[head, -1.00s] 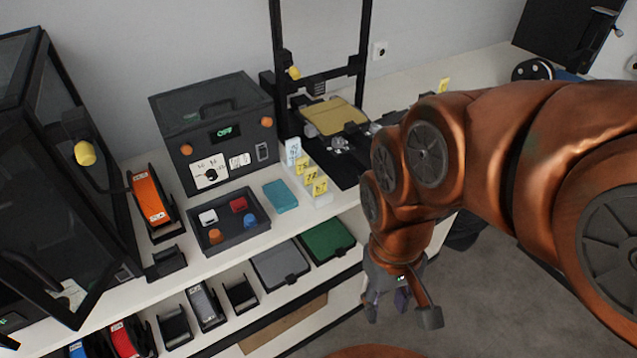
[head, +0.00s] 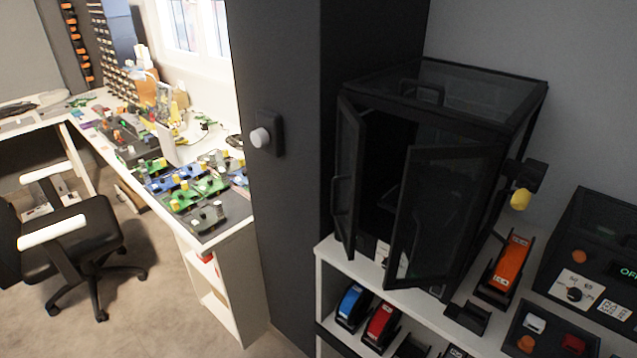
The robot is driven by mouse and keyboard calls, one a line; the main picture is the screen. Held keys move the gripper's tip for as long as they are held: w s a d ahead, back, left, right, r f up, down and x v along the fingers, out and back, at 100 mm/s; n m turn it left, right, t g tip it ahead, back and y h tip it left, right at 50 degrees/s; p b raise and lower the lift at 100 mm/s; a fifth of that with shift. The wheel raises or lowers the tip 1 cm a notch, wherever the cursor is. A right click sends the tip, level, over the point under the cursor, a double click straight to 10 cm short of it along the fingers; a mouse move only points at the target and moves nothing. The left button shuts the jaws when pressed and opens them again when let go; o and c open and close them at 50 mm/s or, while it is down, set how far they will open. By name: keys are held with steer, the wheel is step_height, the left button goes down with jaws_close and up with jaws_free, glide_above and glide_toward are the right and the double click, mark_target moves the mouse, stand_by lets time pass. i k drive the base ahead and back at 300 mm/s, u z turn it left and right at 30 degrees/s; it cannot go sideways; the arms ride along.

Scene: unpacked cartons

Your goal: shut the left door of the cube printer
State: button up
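The cube printer (head: 505,85) is a black-framed box with dark clear panels, standing on the white shelf unit at the right of the head view. Its left door (head: 348,178) stands ajar, swung out from the front, with a vertical handle on it. Its right door (head: 441,215) is also open and angled out towards me. A dark gap shows between the two doors into the printer. My gripper is not in the head view now.
A dark cabinet (head: 285,190) with a round knob stands close to the left of the printer. An orange spool holder (head: 508,265) and a small tray (head: 545,335) lie to its right. A cluttered bench (head: 205,238) and an office chair (head: 65,235) are further left, with open floor between.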

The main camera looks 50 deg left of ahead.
mark_target(345, 110)
steer(key=u, duration=2.15)
steer(key=i, duration=0.35)
steer(key=u, duration=2.1)
